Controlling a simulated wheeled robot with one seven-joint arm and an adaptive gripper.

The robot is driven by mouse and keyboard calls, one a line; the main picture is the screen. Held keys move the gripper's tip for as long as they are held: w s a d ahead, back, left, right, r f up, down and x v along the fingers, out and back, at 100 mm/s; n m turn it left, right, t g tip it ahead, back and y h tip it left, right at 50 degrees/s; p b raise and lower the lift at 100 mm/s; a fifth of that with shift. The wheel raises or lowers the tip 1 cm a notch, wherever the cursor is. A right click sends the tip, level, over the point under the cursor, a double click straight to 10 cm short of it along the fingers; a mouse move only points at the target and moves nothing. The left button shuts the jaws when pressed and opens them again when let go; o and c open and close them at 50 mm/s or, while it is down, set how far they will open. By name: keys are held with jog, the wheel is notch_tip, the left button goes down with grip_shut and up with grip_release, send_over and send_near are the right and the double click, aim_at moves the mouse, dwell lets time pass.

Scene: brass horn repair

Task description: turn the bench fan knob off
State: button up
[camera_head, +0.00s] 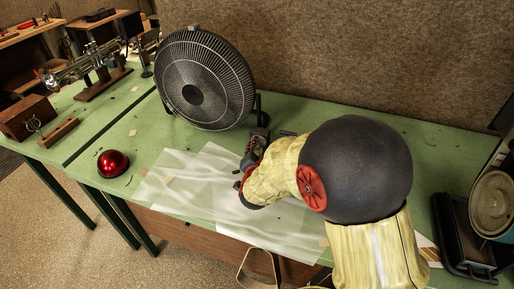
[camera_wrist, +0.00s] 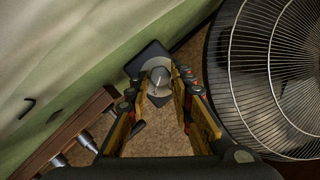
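The bench fan (camera_head: 204,82), black with a round wire grille, stands on the green bench; its grille (camera_wrist: 275,70) fills the right of the wrist view. A round grey knob (camera_wrist: 158,74) with a pointer mark sits on a dark control box (camera_wrist: 148,54). In the head view a small dark box (camera_head: 260,134) shows by the fan's foot; the knob cannot be made out there. My gripper (camera_wrist: 163,90) is open, its fingertips near the knob's two sides. Whether they touch it I cannot tell. My gripper (camera_head: 248,160) is partly hidden by my arm in the head view.
A red dome (camera_head: 113,163) and translucent sheets (camera_head: 180,185) lie on the green bench (camera_head: 150,125). A trumpet (camera_head: 85,65) rests on a stand at the back left. A black stand with a round metal piece (camera_head: 492,205) is at the right. A wooden rack (camera_wrist: 70,130) shows in the wrist view.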

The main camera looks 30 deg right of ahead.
grip_shut()
